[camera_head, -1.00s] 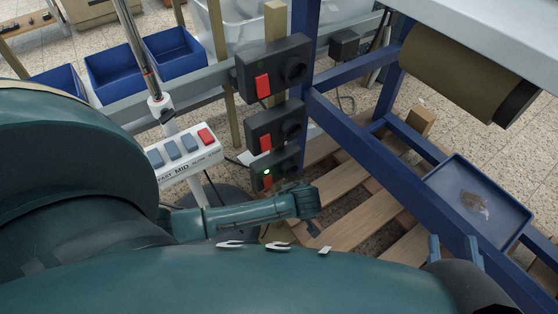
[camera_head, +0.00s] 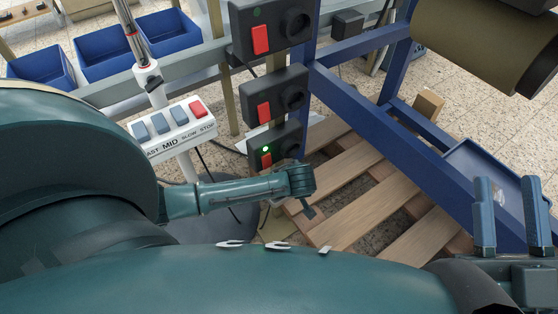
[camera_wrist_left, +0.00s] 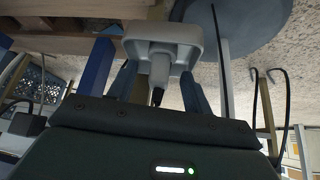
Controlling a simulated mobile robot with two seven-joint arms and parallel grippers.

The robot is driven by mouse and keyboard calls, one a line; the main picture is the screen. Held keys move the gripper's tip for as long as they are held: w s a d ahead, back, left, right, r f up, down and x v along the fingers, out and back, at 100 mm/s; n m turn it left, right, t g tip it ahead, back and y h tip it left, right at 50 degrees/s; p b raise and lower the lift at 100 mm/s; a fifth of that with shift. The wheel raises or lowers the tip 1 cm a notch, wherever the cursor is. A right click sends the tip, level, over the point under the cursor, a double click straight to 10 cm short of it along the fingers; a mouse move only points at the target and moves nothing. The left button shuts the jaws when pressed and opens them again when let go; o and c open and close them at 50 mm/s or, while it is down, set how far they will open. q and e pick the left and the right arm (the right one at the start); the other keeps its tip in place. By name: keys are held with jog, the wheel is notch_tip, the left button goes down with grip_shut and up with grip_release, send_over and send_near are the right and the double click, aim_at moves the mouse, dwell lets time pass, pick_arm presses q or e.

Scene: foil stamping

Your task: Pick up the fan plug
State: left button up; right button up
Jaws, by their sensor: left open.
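The fingers are apart; contact cannot be told. In the head view my left arm reaches in beside the lowest black socket box (camera_head: 274,148), which has a red switch and a lit green light. The plug cannot be made out there. My right gripper (camera_head: 508,182) is open and empty at the lower right, in front of the blue frame.
Two more socket boxes (camera_head: 272,98) (camera_head: 268,34) are stacked above. The white fan control panel (camera_head: 172,131) stands left on its pole. A blue frame (camera_head: 385,130), a blue tray (camera_head: 478,162) and wooden pallet slats (camera_head: 372,210) lie right. Blue bins (camera_head: 108,52) stand behind.

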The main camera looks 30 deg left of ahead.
pick_arm(q)
jog(key=shift+c, duration=0.5)
grip_shut()
jog(key=shift+r, duration=0.1)
